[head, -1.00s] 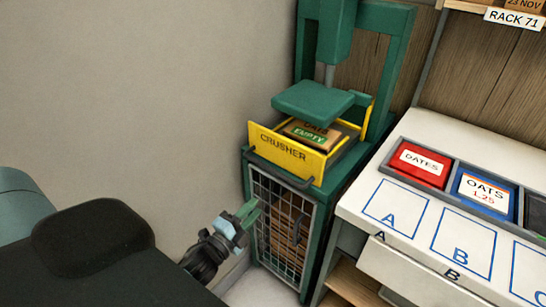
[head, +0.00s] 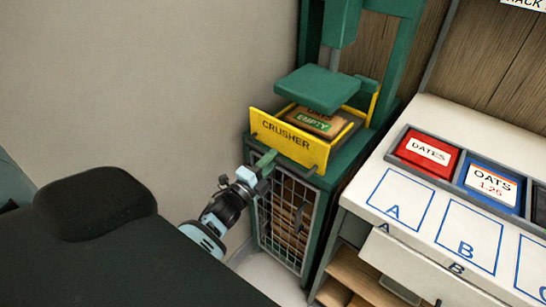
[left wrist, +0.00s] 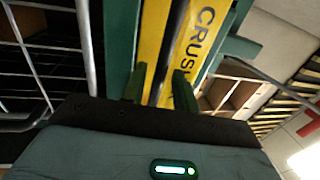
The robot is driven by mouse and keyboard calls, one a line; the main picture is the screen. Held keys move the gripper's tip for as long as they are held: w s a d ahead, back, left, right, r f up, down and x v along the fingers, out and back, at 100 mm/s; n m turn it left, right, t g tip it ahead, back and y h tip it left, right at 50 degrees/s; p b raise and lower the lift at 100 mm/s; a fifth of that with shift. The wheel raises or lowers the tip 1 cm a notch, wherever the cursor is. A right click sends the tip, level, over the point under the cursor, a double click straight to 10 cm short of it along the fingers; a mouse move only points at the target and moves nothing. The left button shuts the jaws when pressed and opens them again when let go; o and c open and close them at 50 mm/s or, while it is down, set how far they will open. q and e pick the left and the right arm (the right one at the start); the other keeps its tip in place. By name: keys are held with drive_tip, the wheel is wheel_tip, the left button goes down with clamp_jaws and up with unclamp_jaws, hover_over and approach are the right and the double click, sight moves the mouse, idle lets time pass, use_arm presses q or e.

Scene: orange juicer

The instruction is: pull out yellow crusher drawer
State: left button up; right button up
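The yellow crusher drawer (head: 288,146) sits in the green crusher press, its front panel lettered "CRUSHER". A dark handle bar runs along the panel's lower front. A brown pack marked "EMPTY" (head: 312,121) lies in the drawer below the green press plate (head: 318,88). My left gripper (head: 267,160) is just below and in front of the panel's left part, near the handle. In the left wrist view, its green fingers (left wrist: 158,82) stand apart, with the yellow panel (left wrist: 192,52) close beyond them. Contact with the handle cannot be told. My right gripper is not in view.
A wire-mesh cage door (head: 285,215) is under the drawer, close to my left gripper. A white counter (head: 425,125) on the right holds a red "DATES" bin (head: 428,153) and a blue "OATS" bin (head: 490,186). A plain wall is on the left.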

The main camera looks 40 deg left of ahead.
use_arm(q)
drive_tip(key=shift+x, duration=0.8)
drive_tip(key=shift+c, duration=0.4)
clamp_jaws()
